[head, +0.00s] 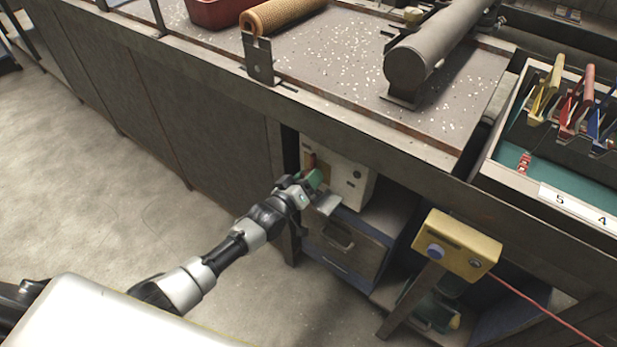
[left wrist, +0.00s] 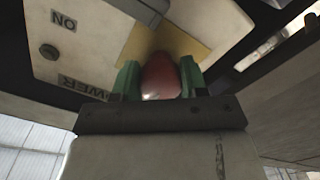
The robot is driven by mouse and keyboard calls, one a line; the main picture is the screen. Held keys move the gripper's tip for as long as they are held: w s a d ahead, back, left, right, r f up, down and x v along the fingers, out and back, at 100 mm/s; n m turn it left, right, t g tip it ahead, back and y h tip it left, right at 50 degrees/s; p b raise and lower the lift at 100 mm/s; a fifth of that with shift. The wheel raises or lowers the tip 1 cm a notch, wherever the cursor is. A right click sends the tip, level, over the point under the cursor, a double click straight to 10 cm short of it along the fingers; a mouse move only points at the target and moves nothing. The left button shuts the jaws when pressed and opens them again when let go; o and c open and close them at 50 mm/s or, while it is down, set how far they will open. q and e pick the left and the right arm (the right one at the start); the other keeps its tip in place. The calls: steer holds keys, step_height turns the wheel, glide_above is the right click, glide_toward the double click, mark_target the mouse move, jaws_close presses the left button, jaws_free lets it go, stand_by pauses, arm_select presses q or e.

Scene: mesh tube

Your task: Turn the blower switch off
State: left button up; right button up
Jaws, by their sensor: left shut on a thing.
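The switch box (head: 352,183) is a pale panel under the bench's front edge. In the left wrist view its face (left wrist: 90,35) appears upside down, with an "ON" label and a partly hidden label ending in "WER". A red switch handle (left wrist: 160,82) stands out from a yellow plate (left wrist: 192,43) on it. My left gripper (head: 316,180) is at the box, its green fingers shut on the red handle, one on each side. The handle's base is partly hidden, and I cannot tell its setting. My right gripper is not in view.
A yellow box with a blue button (head: 458,244) stands on a post to the right, with a red cable. Drawers (head: 345,240) sit below the switch box. The bench top (head: 335,60) overhangs it. The floor at left is clear.

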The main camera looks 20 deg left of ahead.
arm_select(q)
steer(key=shift+a+r, duration=0.1)
stand_by(0.4)
steer(key=o, duration=0.9)
steer(key=shift+s, duration=0.1)
steer(key=shift+s+a, duration=0.15)
steer(key=shift+s, duration=0.15)
steer(key=p+v, duration=0.1)
steer(key=v, duration=0.9)
